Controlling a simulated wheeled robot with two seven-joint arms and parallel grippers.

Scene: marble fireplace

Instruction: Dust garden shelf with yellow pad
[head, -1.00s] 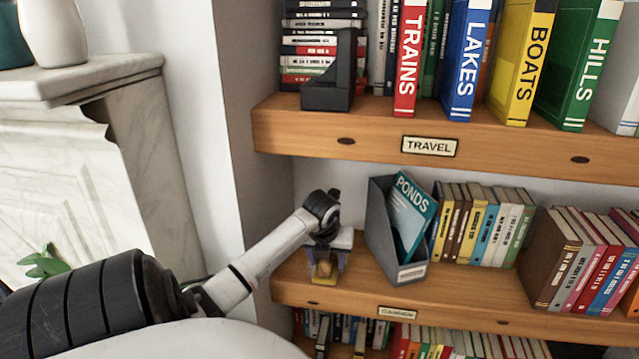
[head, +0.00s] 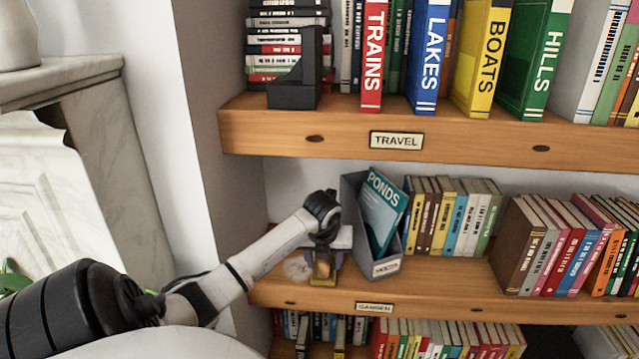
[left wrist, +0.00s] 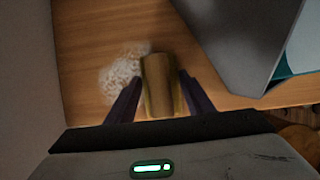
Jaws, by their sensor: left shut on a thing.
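My left gripper (head: 324,266) reaches in from the left over the garden shelf (head: 440,282), the middle board, whose label (head: 374,308) is on its front edge. It is shut on the yellow pad (head: 322,270), which is at or close above the shelf surface. In the left wrist view the pad (left wrist: 158,86) is between the two dark fingers. A pale patch of dust (left wrist: 122,76) lies on the wood just left of the pad. The dust (head: 297,267) also shows in the head view, left of the gripper. My right gripper is not in view.
A grey file holder (head: 387,268) with the PONDS book (head: 382,210) stands close right of the gripper. It also shows in the left wrist view (left wrist: 235,40). Several books stand farther right. The travel shelf (head: 270,131) overhangs above; the grey bookcase side (head: 215,150) is left.

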